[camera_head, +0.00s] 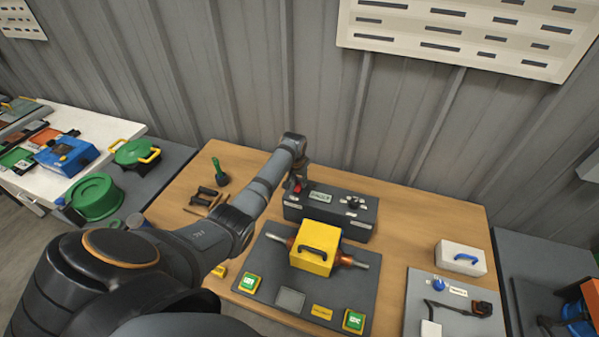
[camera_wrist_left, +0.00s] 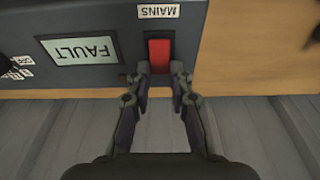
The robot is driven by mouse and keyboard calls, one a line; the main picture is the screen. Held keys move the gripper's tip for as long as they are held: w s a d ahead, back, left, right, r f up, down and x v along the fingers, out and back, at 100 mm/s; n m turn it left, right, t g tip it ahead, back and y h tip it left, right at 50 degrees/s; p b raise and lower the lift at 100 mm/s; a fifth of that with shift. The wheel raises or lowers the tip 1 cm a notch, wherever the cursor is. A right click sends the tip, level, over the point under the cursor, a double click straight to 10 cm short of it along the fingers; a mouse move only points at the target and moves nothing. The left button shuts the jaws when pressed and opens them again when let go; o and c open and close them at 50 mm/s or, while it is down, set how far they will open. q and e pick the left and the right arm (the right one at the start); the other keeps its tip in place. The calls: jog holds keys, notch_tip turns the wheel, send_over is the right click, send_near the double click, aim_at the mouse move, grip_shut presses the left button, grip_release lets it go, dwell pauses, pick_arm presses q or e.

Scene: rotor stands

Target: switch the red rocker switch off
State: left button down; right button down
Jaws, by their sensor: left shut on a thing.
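The red rocker switch (camera_wrist_left: 159,52) sits in a dark frame on the dark grey control box (camera_head: 350,222), beside a MAINS label (camera_wrist_left: 158,12). In the head view, a little of its red (camera_head: 296,187) shows at the box's left end. My left gripper (camera_wrist_left: 160,72) has its two fingertips at either side of the switch's near end and is shut on it. In the head view, my left gripper (camera_head: 299,180) is small and partly hidden by its wrist. Which way the rocker is tilted is hard to tell. My right gripper is not in view.
A display reading FAULT (camera_wrist_left: 80,50) is beside the switch. A yellow box with a handle (camera_head: 315,252) stands on a grey mat (camera_head: 265,262) in front of the control box. A green-handled tool (camera_head: 220,175) stands left on the wooden table. The corrugated wall is close behind.

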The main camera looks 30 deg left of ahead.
pick_arm(q)
jog(key=shift+s+t, duration=0.1)
jog(key=shift+t, duration=0.2)
jog(key=c, duration=1.2)
grip_release()
jog(key=v, duration=1.2)
jog(key=shift+d, duration=0.1)
